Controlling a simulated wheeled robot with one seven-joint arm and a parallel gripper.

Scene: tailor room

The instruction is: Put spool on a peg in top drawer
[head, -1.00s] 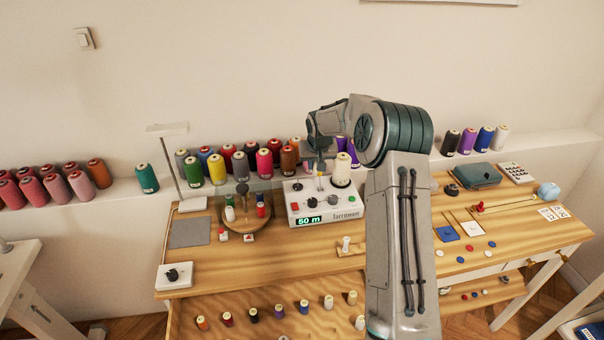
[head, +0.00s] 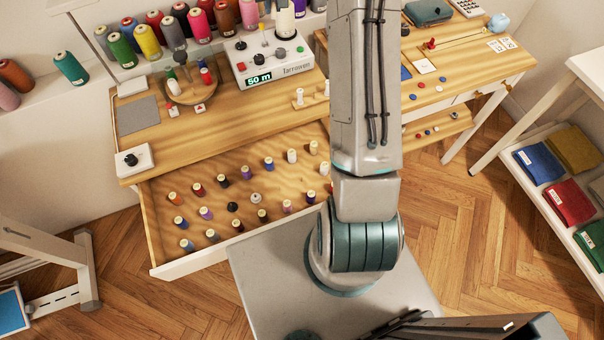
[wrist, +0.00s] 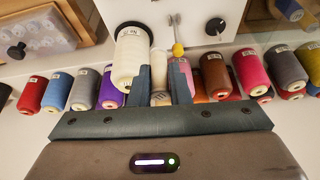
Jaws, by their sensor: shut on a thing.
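In the wrist view my gripper (wrist: 162,78) is shut on a small cream spool (wrist: 160,92), which stands between the two dark fingers. In the head view my arm's end is out of sight beyond the top edge. The top drawer (head: 160,252) is pulled open below the table top. Several small spools in orange, red, purple, blue and white stand in rows on its wooden floor. A dark round piece (head: 232,207) and a pale one (head: 255,197) among them look different; I cannot tell whether they are bare pegs. My arm hides the drawer's right part.
A white winding machine (head: 275,65) reading "50 m" stands at the back of the table (head: 215,118). A large cream cone (wrist: 131,60) shows close beside my gripper in the wrist view. Coloured cones (head: 147,40) line the ledge behind. Floor (head: 490,255) is free at right.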

